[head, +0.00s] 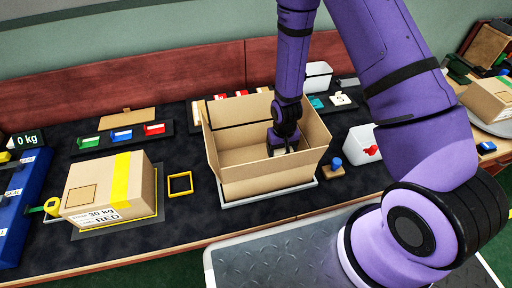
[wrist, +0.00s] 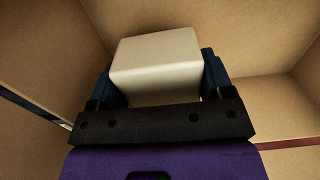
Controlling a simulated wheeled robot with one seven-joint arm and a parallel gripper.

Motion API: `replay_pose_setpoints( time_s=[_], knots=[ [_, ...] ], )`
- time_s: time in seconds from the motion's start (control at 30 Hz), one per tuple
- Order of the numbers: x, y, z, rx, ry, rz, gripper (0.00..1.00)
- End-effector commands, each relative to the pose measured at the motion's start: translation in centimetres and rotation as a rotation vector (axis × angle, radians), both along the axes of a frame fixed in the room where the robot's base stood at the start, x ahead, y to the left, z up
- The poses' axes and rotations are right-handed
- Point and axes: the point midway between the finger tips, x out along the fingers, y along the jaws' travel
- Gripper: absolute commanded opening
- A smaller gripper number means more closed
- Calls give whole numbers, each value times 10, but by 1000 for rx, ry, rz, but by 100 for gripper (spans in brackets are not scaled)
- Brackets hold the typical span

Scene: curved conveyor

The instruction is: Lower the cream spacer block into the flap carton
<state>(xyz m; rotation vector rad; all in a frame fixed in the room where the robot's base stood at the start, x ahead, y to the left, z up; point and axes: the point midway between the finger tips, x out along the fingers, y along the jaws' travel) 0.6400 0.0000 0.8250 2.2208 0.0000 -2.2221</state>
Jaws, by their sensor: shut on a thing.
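The flap carton (head: 262,185) stands open on a pale base in the middle of the table, flaps up. My gripper (head: 284,146) reaches down into it, toward the right side of its inside. In the wrist view my gripper (wrist: 157,80) is shut on the cream spacer block (wrist: 157,62), with a dark finger on each side. Carton walls (wrist: 240,35) surround the block in that view. In the head view the block is mostly hidden by the gripper and carton. I cannot tell whether it touches the carton floor.
A closed carton (head: 112,187) with yellow tape stands at the left, beside a yellow square frame (head: 180,183). A blue knob (head: 337,163) and a white bin (head: 364,146) with red contents stand close to the right. Small coloured items line the back.

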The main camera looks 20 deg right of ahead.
Motion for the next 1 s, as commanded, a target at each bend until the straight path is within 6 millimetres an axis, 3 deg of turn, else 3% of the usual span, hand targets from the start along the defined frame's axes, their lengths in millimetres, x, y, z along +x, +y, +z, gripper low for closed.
replay_pose_setpoints(
  time_s=[0.43, 0.47, 0.53, 0.57, 0.83, 1.0],
  knots=[
    [0, 0, -3, 0, -1, 0, 51],
    [0, 0, -3, 0, -1, 0, 81],
    [0, 0, -3, 0, 0, 0, 97],
    [0, 0, -3, 0, 0, 0, 100],
    [0, 0, -1, 0, -1, 0, 100],
    [1, 0, 13, 1, -4, 0, 100]
  ],
)
